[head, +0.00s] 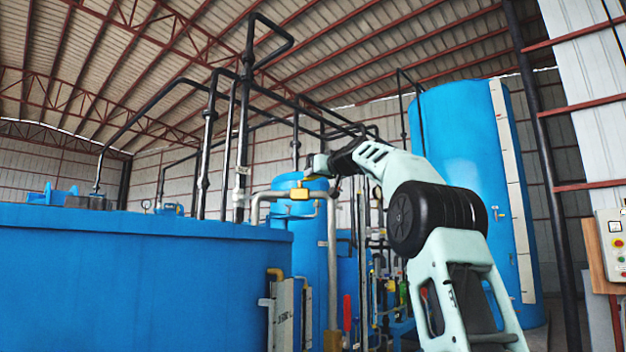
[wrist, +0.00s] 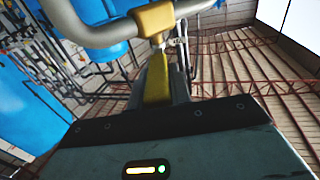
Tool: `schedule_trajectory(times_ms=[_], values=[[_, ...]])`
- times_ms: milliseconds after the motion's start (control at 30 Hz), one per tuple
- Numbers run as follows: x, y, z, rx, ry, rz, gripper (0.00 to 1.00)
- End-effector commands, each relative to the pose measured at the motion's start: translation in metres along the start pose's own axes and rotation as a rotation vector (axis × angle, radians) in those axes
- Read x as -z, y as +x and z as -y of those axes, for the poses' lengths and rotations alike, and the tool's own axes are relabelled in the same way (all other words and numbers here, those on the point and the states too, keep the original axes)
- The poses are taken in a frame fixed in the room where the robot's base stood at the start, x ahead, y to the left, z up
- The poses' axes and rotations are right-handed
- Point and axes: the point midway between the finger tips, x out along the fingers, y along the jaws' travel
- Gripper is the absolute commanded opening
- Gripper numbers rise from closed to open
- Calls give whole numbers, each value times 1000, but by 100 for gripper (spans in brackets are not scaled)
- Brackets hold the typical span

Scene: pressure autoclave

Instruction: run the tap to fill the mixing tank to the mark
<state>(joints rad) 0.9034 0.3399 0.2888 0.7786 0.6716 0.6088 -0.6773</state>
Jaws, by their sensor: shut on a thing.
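A yellow tap (head: 299,193) sits on a bent grey pipe (head: 262,200) near the middle of the head view. In the wrist view, the yellow tap body (wrist: 155,20) is on the pipe, with its yellow lever (wrist: 158,78) pointing down to my gripper (wrist: 160,95). My gripper is shut on the lever; its fingertips are partly hidden. In the head view, my gripper (head: 318,168) is at the tap. A wide blue tank (head: 130,265) fills the left. I cannot tell which tank is the mixing tank; no water level or mark is readable.
A tall blue tank (head: 465,150) with a pale vertical strip stands at the right. A blue cylinder (head: 308,245) and several pipes stand behind my arm. A control panel (head: 614,243) with buttons is at the far right edge.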

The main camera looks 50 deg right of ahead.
Motion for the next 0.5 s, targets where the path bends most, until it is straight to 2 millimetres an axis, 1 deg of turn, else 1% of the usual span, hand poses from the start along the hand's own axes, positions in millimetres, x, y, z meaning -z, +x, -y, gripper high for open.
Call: schedule_trajectory(times_ms=[33, 500], values=[[-7, 1, -3, 13, 3, 13, 0], [-6, -1, -7, 64, -2, 10, 0]])
